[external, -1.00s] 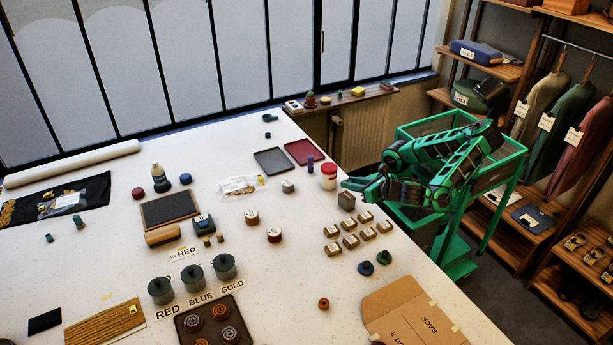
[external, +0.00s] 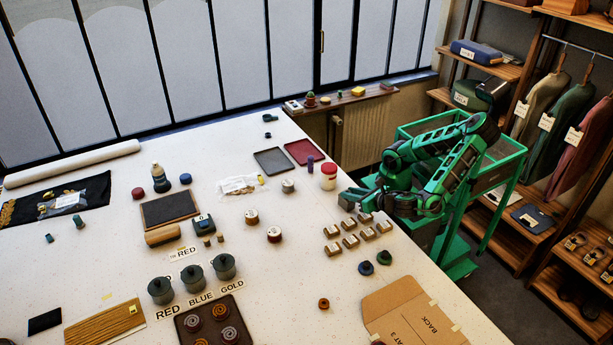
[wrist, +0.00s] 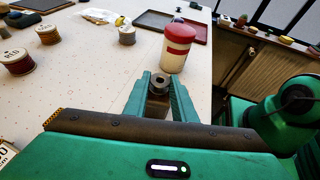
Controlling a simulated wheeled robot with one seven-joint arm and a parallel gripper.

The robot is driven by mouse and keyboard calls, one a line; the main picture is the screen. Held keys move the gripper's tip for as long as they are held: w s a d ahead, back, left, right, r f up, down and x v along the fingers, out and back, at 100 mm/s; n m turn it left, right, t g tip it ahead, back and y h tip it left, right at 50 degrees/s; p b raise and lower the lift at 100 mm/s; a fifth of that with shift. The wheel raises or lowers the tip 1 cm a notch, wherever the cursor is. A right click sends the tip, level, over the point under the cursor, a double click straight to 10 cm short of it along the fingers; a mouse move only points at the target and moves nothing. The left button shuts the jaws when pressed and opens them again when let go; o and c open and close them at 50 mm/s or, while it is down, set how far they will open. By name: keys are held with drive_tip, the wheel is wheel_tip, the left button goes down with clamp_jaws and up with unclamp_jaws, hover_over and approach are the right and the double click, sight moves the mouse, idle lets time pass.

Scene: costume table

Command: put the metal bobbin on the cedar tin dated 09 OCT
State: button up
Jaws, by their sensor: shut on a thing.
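A grey metal bobbin (wrist: 159,81) with a dark centre hole shows between the fingertips of my gripper (wrist: 160,88) in the wrist view. The jaws are shut on it. In the external view my gripper (external: 350,198) is low at the table's right edge, just behind the small tins, and the bobbin cannot be made out there. Several small brown tins with pale labels, such as this front-left tin (external: 333,249), stand in two rows in front of the gripper. Their dates are too small to read, so I cannot tell which is dated 09 OCT.
A red-lidded white jar (external: 328,177) stands behind my gripper; it also shows in the wrist view (wrist: 175,50). Thread spools (external: 274,235) stand to the left. Dark blue and green round items (external: 366,268) lie in front of the tins. White table is clear between them.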

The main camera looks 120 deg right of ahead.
drive_tip(key=o, duration=1)
drive_tip(key=shift+f, duration=0.1)
drive_tip(key=shift+a, duration=0.1)
drive_tip(key=v, duration=1.2)
